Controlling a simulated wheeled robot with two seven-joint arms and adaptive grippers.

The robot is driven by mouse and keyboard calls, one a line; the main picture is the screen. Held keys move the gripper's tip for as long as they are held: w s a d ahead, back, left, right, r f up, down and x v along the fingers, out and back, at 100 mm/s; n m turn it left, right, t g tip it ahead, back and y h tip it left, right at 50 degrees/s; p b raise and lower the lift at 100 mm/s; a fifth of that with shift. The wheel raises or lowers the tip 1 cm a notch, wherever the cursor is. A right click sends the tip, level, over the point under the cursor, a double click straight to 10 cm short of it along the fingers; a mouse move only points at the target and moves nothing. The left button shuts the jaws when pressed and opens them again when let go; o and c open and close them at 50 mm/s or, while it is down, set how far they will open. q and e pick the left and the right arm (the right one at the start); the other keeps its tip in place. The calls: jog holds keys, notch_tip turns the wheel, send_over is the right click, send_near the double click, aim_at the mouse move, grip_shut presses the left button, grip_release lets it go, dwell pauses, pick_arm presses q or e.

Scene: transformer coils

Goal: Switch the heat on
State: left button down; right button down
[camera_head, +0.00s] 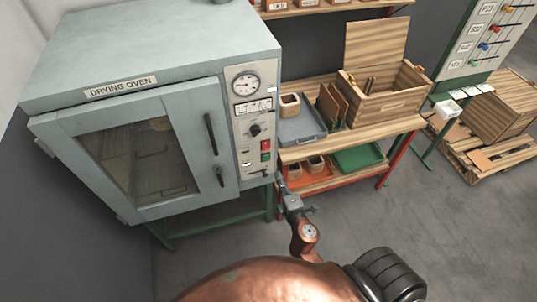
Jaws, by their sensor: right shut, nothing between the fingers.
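The grey-green drying oven (165,45) stands on a green frame at the left, with its windowed door (135,155) closed. Its control panel (244,115) on the right of the front carries a round dial gauge (245,84), a black knob (254,130) and a small red and green switch or lamp pair (265,150). Smaller marks below them are too small to read. My right gripper (281,180) is shut and empty, just right of and below the panel's lower corner; whether it touches the oven I cannot tell. My left gripper is not in view.
A wooden bench (350,137) right of the oven holds a grey tray (300,128) and an open wooden crate (385,97). A green tray (358,158) lies on the lower shelf. A pallet with a crate (500,110) stands far right. The floor at the right front is clear.

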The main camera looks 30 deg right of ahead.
aim_at(266, 149)
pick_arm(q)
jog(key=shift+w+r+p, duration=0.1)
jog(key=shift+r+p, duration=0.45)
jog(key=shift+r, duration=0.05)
pick_arm(e)
jog(key=x, duration=1.3)
jog(key=shift+w+f, duration=0.1)
jog(key=shift+w, duration=0.25)
